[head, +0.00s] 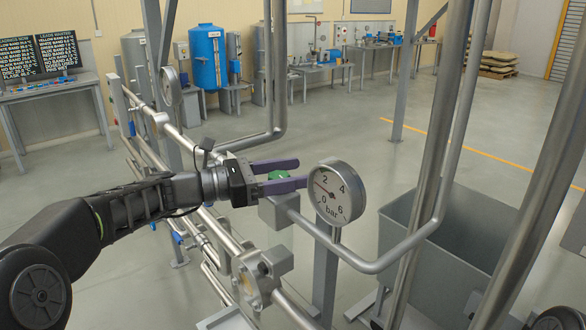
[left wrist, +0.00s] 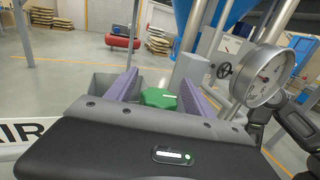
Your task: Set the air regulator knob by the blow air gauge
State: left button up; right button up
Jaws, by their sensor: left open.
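The green air regulator knob (head: 278,175) sits on top of a grey box-shaped regulator body (head: 279,211) on the pipe. The round gauge (head: 337,191), marked bar from 0 to 6, stands just right of the knob; its red needle points to the upper left, near 2. My left gripper (head: 283,174) is open, with its purple fingers on either side of the knob. In the left wrist view, the green knob (left wrist: 158,98) shows between the two fingers (left wrist: 157,88), with the gauge (left wrist: 266,75) to the right. I cannot tell whether the fingers touch the knob. My right gripper is not in view.
Steel pipes (head: 440,130) rise close on the right, and a pipe bends under the gauge. A grey open bin (head: 403,220) stands behind them. Another gauge (head: 171,86) is farther back on the left. Two screens (head: 55,55) stand at the far left.

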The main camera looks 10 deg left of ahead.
pick_arm(q)
jog(key=shift+w+d, duration=0.1)
jog(key=shift+d, duration=0.05)
jog(key=shift+c, duration=0.2)
grip_shut()
dwell(0.4)
